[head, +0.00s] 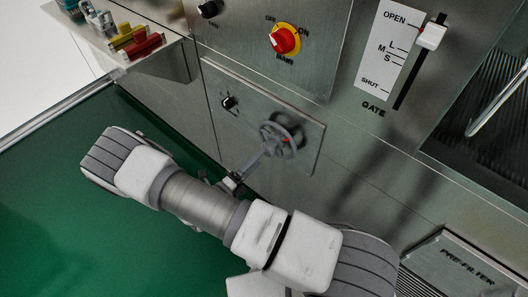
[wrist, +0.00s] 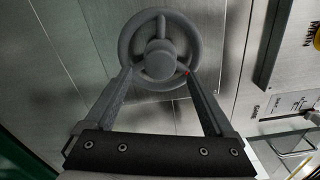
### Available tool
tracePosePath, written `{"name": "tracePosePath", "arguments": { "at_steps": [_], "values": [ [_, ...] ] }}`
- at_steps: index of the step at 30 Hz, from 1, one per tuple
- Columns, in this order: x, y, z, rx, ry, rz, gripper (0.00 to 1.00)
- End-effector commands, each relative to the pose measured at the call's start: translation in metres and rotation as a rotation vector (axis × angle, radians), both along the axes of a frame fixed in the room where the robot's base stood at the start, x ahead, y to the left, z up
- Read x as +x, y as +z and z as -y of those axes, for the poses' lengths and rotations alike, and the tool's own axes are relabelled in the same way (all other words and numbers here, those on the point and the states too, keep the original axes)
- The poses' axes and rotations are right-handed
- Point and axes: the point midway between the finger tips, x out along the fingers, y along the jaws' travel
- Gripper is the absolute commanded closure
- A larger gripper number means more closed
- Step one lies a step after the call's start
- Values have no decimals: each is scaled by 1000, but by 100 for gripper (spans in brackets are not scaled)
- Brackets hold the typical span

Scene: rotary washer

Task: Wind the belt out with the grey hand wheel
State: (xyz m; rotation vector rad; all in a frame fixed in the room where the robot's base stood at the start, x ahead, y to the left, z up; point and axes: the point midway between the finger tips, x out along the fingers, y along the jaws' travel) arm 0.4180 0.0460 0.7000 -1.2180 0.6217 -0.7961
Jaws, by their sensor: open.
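The grey hand wheel (head: 291,124) is mounted on a steel plate in the front panel. It has a round rim, spokes and a central hub, and it also shows in the wrist view (wrist: 160,18). My gripper (head: 272,146) is open and reaches up to the wheel from the lower left. In the wrist view my two fingers (wrist: 158,76) spread to either side of the hub, with their tips over the lower rim. I cannot tell whether they touch it. A small red mark shows by the right fingertip. No belt can be clearly made out.
Above is a red and yellow main switch (head: 285,39). A gate slider (head: 431,36) is at the upper right. A wide green surface (head: 60,190) lies below.

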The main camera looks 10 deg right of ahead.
Motion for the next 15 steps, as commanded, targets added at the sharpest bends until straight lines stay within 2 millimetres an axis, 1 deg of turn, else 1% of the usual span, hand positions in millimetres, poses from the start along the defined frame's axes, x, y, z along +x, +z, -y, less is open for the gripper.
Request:
{"name": "tracePosePath", "arguments": {
  "at_steps": [1, 6, 12, 15],
  "values": [
    [-8, 1, -12, 1, 4, -1, 12],
    [-33, 0, -46, 2, 5, 0, 12],
    [-57, 0, -78, 1, 1, -1, 12],
    [-64, 0, -88, 0, 2, -1, 12]
  ]
}}
